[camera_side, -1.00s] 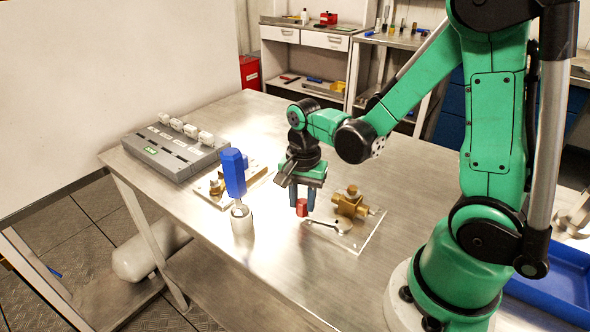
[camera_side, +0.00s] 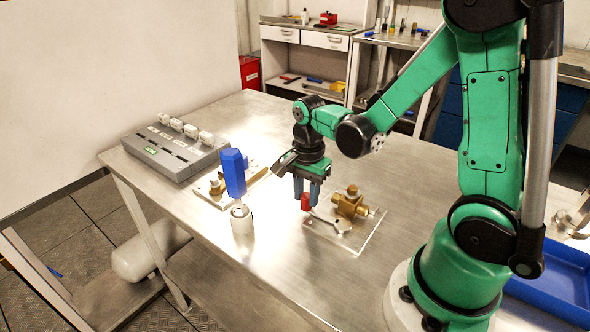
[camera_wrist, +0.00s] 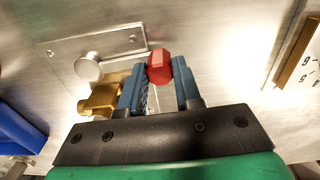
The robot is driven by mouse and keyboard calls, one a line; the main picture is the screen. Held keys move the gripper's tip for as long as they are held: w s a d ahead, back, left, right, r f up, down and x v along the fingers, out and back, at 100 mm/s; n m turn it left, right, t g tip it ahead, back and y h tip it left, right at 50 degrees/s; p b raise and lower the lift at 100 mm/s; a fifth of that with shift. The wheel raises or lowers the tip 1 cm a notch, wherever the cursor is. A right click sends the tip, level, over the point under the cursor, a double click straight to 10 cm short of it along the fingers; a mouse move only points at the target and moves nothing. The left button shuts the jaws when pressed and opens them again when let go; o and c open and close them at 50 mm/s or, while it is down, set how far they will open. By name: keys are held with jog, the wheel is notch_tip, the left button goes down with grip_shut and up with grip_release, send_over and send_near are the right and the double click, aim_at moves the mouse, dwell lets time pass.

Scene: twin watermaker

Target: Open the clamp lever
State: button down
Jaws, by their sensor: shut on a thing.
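The clamp lever is a thin metal bar with a red knob at its end (camera_side: 306,202), mounted on a clear plate (camera_side: 368,238) with a round metal pivot (camera_side: 343,226). My gripper (camera_side: 308,196) points down at the left edge of this plate, its blue fingers around the red knob. In the wrist view the red knob (camera_wrist: 159,66) sits between the two blue fingertips (camera_wrist: 160,78), and my gripper is shut on it. Most of the lever bar is hidden in the wrist view.
A brass valve block (camera_side: 350,203) stands on the plate just right of the lever. A grey box with white knobs (camera_side: 172,152) is farther left.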

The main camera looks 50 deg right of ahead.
jog(key=c, duration=0.6)
grip_release()
jog(key=shift+r, duration=2.8)
jog(key=shift+a+r+n, duration=0.25)
jog(key=shift+n, duration=0.25)
jog(key=s+a+r+n+t, duration=0.1)
jog(key=a+r+n+t, duration=0.3)
jog(key=n, duration=1.2)
jog(key=a+t, duration=0.1)
jog(key=t, duration=0.2)
jog(key=shift+a+r, duration=0.35)
jog(key=shift+a, duration=0.05)
